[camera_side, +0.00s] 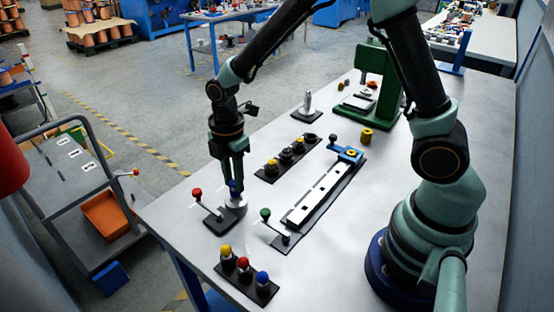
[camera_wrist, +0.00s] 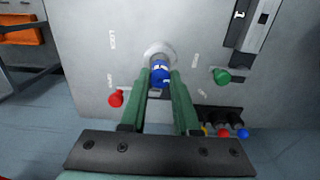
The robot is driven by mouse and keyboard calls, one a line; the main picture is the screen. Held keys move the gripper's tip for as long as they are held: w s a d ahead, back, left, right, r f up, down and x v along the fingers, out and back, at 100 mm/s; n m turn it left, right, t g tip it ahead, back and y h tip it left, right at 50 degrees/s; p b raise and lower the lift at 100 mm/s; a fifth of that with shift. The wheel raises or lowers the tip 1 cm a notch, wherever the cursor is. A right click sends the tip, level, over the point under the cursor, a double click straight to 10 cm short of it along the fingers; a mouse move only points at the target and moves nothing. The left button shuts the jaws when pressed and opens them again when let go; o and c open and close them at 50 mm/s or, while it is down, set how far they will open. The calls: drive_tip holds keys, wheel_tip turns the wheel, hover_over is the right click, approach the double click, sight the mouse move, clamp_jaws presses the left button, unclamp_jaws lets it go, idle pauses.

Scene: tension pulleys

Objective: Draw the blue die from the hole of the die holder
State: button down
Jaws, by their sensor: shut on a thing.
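The blue die (camera_wrist: 160,75) has a blue knob; a grey shank shows between the knob and the holder in the wrist view. The die holder (camera_wrist: 154,47) is a pale round piece on the table; it also shows in the side view (camera_side: 239,204). My gripper (camera_wrist: 159,73) points down over the holder, with its green fingers on both sides of the blue knob, shut on it. In the side view my gripper (camera_side: 233,184) is right above the holder. The hole's mouth is hidden, so I cannot tell how deep the die sits.
A red-knobbed lever (camera_side: 197,192) stands just left of the holder, and a green-knobbed lever (camera_side: 265,214) to its right. A black rack with yellow, red and blue knobs (camera_side: 245,275) lies at the front. Another dark rack (camera_side: 269,176) and a long white-topped rail (camera_side: 318,196) lie behind.

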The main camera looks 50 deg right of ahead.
drive_tip(key=shift+r, duration=0.15)
drive_tip(key=shift+r, duration=1.95)
